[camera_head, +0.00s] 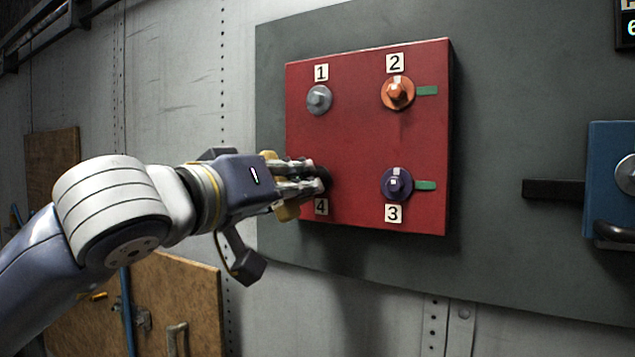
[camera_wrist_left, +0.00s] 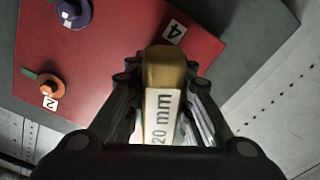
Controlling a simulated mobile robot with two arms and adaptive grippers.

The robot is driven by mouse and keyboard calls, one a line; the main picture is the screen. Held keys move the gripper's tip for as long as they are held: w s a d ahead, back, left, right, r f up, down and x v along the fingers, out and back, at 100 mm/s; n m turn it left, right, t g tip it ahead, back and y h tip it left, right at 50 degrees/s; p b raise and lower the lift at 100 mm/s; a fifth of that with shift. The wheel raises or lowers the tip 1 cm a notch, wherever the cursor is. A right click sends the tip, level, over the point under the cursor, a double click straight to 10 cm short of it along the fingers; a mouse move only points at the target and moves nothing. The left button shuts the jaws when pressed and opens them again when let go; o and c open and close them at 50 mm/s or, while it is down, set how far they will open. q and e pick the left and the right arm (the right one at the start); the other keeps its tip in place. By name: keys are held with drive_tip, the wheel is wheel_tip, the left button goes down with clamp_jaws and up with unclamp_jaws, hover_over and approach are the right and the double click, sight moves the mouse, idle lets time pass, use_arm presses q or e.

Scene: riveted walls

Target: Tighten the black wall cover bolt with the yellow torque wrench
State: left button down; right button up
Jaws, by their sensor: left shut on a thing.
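A red wall cover (camera_head: 360,130) carries bolts numbered 1 to 4. A dark, probably black, bolt head (camera_head: 323,175) shows partly by label 4 at its lower left, mostly hidden by my left gripper (camera_head: 314,178). The left gripper is shut on the yellow torque wrench (camera_head: 286,212), at the cover's left edge. In the left wrist view the wrench (camera_wrist_left: 163,68) sits between the fingers, with a "20 mm" label. It points at the cover beside label 4. The wrench hides its contact with the bolt, so I cannot tell whether it is seated. My right gripper is not in view.
A grey bolt (camera_head: 319,99) is at 1, an orange bolt (camera_head: 398,93) at 2 and a purple bolt (camera_head: 397,184) at 3. Green marks lie beside 2 and 3. A blue box (camera_head: 612,160) is at the right. The space before the panel's middle is clear.

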use_arm(q)
drive_tip(key=shift+m, duration=0.5)
drive_tip(key=shift+m, duration=1.2)
drive_tip(key=shift+m, duration=1.2)
drive_tip(key=shift+r, duration=0.1)
drive_tip(key=shift+m, duration=0.8)
drive_tip(key=shift+b, duration=0.35)
